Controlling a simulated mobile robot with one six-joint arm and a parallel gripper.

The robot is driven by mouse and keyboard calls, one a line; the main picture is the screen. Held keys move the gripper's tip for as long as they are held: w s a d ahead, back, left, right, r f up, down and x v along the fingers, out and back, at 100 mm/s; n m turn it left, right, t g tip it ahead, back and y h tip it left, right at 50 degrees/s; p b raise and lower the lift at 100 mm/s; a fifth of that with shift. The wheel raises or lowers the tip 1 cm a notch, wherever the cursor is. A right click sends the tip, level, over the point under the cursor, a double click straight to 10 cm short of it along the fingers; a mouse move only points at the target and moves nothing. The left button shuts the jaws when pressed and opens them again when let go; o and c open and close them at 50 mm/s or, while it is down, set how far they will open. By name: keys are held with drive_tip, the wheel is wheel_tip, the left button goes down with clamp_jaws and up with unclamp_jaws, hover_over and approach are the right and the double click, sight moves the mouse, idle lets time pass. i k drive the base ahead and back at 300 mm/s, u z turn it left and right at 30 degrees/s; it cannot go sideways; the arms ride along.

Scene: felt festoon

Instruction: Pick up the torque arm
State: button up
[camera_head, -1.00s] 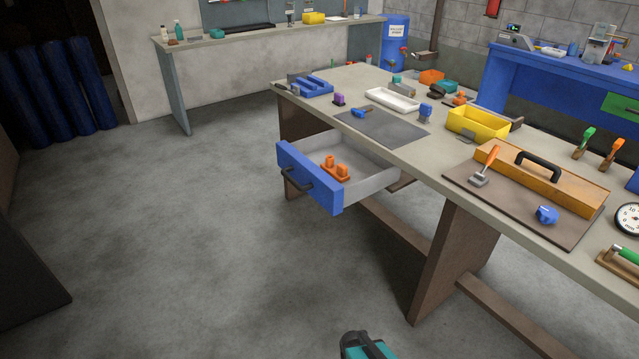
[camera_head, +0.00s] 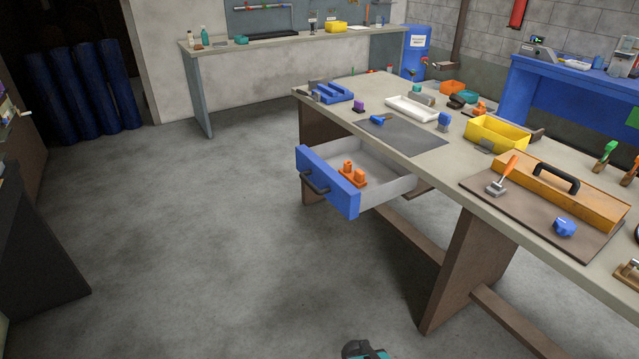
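I cannot tell for sure which thing is the torque arm. An orange piece with two upright blocks (camera_head: 352,174) lies in the open drawer (camera_head: 388,180) with the blue front. A small blue-headed tool with a dark shaft (camera_head: 378,120) lies at the edge of the grey mat (camera_head: 412,136) on the workbench. A teal and dark part of my own arm (camera_head: 367,351) shows at the bottom edge. The fingers of my gripper are out of the picture.
The workbench (camera_head: 455,185) holds a yellow bin (camera_head: 497,133), a white tray (camera_head: 411,108), a blue holder (camera_head: 334,93) and a wooden box with a black handle (camera_head: 560,192). The drawer sticks out over the floor. The floor (camera_head: 210,230) left of the bench is clear.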

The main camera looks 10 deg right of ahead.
sight(357, 178)
drive_tip(key=u, duration=0.05)
drive_tip(key=i, duration=0.9)
drive_tip(key=z, duration=0.05)
